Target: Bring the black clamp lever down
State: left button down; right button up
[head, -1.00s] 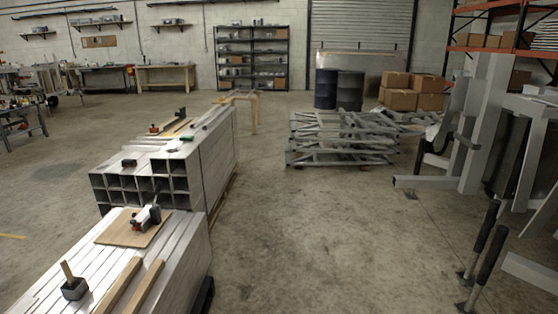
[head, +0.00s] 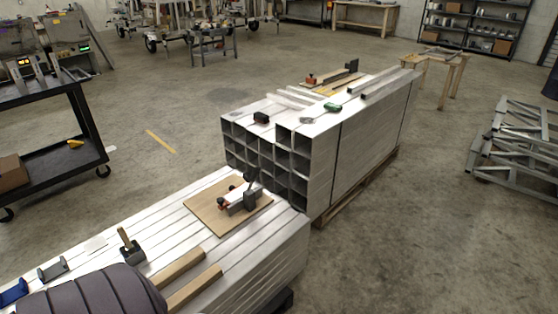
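A toggle clamp (head: 237,200) with red tips and a pale metal body sits on a wooden board (head: 205,217). Its black clamp lever (head: 252,179) stands up, tilted a little, at the right end of the clamp. The board lies on the near stack of aluminium tubes (head: 285,245). Neither of my grippers is in view.
Two wooden strips (head: 180,267), a dark block with a wooden handle (head: 130,248) and a blue item (head: 13,292) lie on the near stack. A taller tube stack (head: 350,145) stands behind. A black cart (head: 70,160) is at left. Floor is open at right.

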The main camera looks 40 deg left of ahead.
aim_at(249, 179)
jog(key=i+u, duration=0.2)
jog(key=i, duration=0.25)
jog(key=i+l+u, duration=0.25)
jog(key=i, duration=0.25)
jog(key=i+u, duration=0.15)
jog(key=u, duration=0.3)
jog(key=i+u, duration=0.2)
jog(key=u, duration=0.25)
jog(key=i+u, duration=0.2)
jog(key=u, duration=0.25)
